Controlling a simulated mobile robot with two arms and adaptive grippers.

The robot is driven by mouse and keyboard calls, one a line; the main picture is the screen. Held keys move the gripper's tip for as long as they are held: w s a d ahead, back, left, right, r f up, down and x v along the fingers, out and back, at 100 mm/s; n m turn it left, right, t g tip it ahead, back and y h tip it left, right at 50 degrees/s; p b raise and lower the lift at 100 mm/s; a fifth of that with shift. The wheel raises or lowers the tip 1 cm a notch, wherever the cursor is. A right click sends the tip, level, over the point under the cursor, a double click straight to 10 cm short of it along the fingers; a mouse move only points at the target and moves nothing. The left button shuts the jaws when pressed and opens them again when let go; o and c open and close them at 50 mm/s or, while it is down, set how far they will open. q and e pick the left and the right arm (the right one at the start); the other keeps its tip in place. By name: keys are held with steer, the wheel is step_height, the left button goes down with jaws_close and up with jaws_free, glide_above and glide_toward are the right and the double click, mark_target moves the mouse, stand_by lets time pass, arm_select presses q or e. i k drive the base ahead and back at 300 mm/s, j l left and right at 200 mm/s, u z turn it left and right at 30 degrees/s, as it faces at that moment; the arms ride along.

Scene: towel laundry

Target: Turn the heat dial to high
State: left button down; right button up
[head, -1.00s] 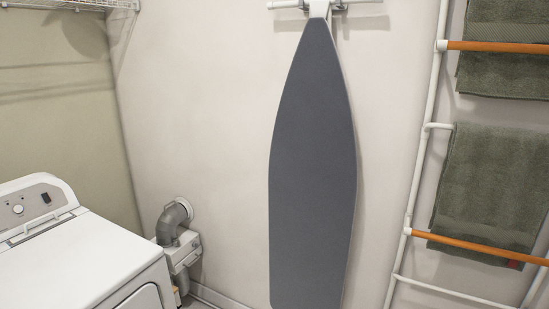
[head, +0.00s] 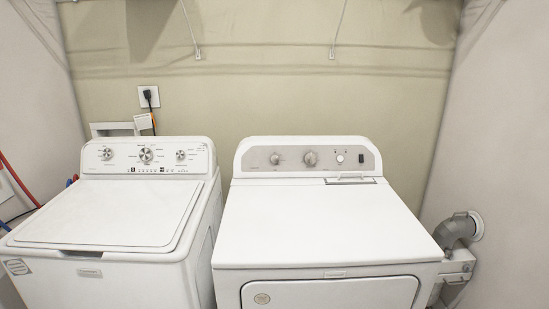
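Two white machines stand side by side against the far wall. The right one, a dryer (head: 318,225), has a grey control panel (head: 325,157) at its back. The panel carries a smaller knob (head: 275,158) on the left, a larger knob (head: 311,158) near the middle, a small round white button or knob (head: 340,158) and a dark switch (head: 361,158). Their labels are too small to read, so I cannot tell which is the heat dial or where it points. Neither of my grippers is in view.
A white washer (head: 110,215) with its own knobs stands left of the dryer, with a narrow gap between them. A grey vent pipe (head: 455,230) is at the dryer's right. A wall outlet (head: 149,97) with a plugged cord is above the washer. Both machine tops are clear.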

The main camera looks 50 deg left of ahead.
mark_target(274, 159)
steer(key=u, duration=1.55)
steer(key=i+j, duration=0.15)
steer(key=i+j+u, duration=0.1)
steer(key=j, duration=0.25)
